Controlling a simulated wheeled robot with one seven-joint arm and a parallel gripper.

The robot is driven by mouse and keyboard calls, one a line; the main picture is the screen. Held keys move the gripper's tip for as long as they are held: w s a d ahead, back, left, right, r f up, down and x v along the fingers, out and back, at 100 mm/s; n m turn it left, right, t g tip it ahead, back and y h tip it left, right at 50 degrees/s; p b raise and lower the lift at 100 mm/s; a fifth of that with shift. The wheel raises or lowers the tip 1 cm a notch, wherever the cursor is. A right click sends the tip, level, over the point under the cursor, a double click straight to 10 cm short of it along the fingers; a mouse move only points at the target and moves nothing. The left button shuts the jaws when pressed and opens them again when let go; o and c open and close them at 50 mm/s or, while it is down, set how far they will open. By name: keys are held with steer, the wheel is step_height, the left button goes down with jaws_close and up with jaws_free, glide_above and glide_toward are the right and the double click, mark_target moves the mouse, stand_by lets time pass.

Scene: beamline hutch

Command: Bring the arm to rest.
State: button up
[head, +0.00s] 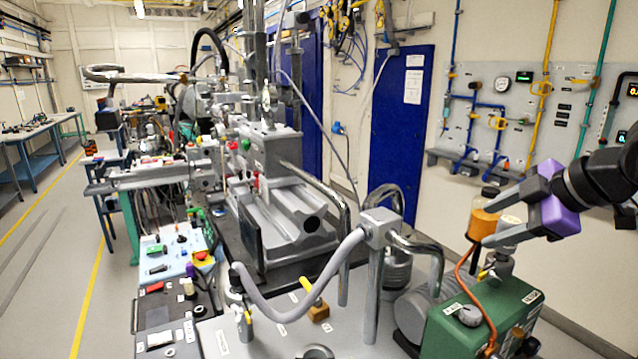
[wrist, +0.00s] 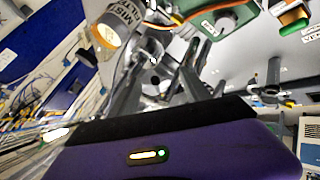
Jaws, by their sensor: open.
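My gripper (head: 487,225) is at the right of the head view, raised above the green pump and pointing left. Its purple body and grey fingers show, and the fingers are apart with nothing seen held between them. In the wrist view, the purple body fills the bottom edge and the fingers (wrist: 160,85) reach up past a dark band. An amber mist-return bottle (head: 482,218) stands behind the fingertips in the head view. In the wrist view the labelled bottle (wrist: 118,22) lies left of the fingers. I cannot tell whether the fingers touch it.
The green pump (head: 470,325) with an orange hose is below my gripper. Steel pipes (head: 378,225) and a grey bench (head: 275,335) stand to its left. A wall panel (head: 510,110) with coloured pipes is behind. Open floor (head: 45,240) lies at the far left.

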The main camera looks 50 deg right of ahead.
steer(key=w+a+r+m+t+h, duration=0.35)
steer(key=w+r+m+t, duration=0.25)
steer(key=w+r+t, duration=0.8)
steer(key=s+a+f+m+g+h, duration=0.25)
steer(key=a+f+m, duration=0.35)
steer(key=a+f, duration=0.45)
steer(key=s+a+f+m+g+h, duration=0.2)
steer(key=s+a+f+m+h, duration=0.4)
steer(key=f, duration=0.7)
steer(key=s+a+f+n+g+y, duration=0.1)
steer(key=s+a+f+n+y, duration=0.2)
steer(key=s+a+f+y, duration=0.1)
steer(key=s+a+f+n+g+y, duration=0.1)
steer(key=s+a+f+n+y, duration=0.3)
steer(key=s+a+f+y, duration=0.1)
steer(key=s+a+f+n+g+y, duration=0.1)
steer(key=s+a+f+n+y, duration=0.3)
steer(key=a+f, duration=0.4)
steer(key=shift+s+a+y, duration=0.7)
steer(key=shift+s+a, duration=0.2)
steer(key=shift+s+a+f+n+y, duration=0.1)
steer(key=shift+s+a+n+y, duration=0.2)
steer(key=shift+n, duration=0.1)
steer(key=shift+w+a, duration=0.15)
